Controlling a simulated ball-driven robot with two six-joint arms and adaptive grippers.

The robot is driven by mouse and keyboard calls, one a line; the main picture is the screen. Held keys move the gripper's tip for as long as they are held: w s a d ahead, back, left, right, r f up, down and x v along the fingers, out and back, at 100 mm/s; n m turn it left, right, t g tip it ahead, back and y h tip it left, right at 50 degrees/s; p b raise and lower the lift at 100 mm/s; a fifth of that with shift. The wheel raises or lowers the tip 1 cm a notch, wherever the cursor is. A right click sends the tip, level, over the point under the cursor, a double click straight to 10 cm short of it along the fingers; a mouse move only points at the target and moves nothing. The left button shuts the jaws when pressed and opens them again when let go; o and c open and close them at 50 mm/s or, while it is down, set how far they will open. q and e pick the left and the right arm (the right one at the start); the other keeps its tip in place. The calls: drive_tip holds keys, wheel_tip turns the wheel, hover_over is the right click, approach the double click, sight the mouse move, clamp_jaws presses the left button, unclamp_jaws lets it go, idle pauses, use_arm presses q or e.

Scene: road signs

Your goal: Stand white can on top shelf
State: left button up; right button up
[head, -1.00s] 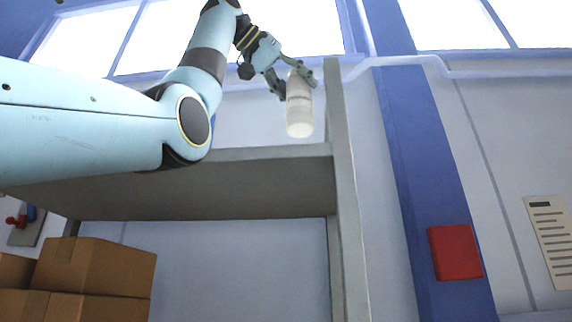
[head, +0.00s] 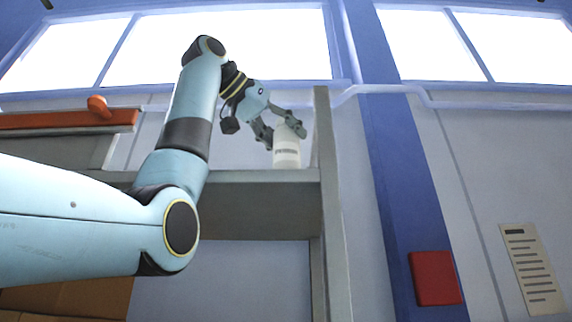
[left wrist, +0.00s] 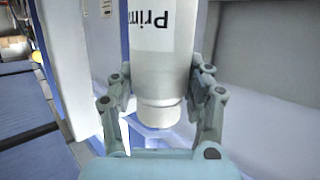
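The white can (head: 286,155) stands roughly upright at the right end of the top shelf (head: 255,178), close to the upright post. My left gripper (head: 282,127) is shut on the can's upper part, with a finger on each side. The left wrist view shows the can (left wrist: 163,60) between the fingertips, with dark "Prim" lettering and its narrower cap end towards the gripper. The shelf's front edge meets the can's lower end in the head view, so I cannot tell whether its base touches the shelf. My right gripper is not in view.
A grey post (head: 329,200) rises just right of the can. An orange bar with a knob (head: 97,107) and a white object (head: 108,152) show at the left behind my arm. Cardboard boxes (head: 80,298) sit lower left. A red box (head: 436,278) is on the wall.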

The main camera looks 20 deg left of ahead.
use_arm(q)
drive_tip(key=shift+o, duration=2.1)
drive_tip(key=shift+s+d, duration=0.1)
drive_tip(key=shift+r, duration=0.25)
drive_tip(key=b+v, duration=0.1)
drive_tip(key=v, duration=0.1)
drive_tip(key=b+v, duration=0.1)
drive_tip(key=v, duration=0.1)
drive_tip(key=b+v, duration=0.1)
drive_tip(key=v, duration=0.1)
drive_tip(key=shift+s+a+f+b, duration=0.15)
drive_tip(key=shift+s+a+b, duration=0.05)
drive_tip(key=shift+s+b, duration=0.15)
drive_tip(key=b+v, duration=0.5)
drive_tip(key=shift+b, duration=0.35)
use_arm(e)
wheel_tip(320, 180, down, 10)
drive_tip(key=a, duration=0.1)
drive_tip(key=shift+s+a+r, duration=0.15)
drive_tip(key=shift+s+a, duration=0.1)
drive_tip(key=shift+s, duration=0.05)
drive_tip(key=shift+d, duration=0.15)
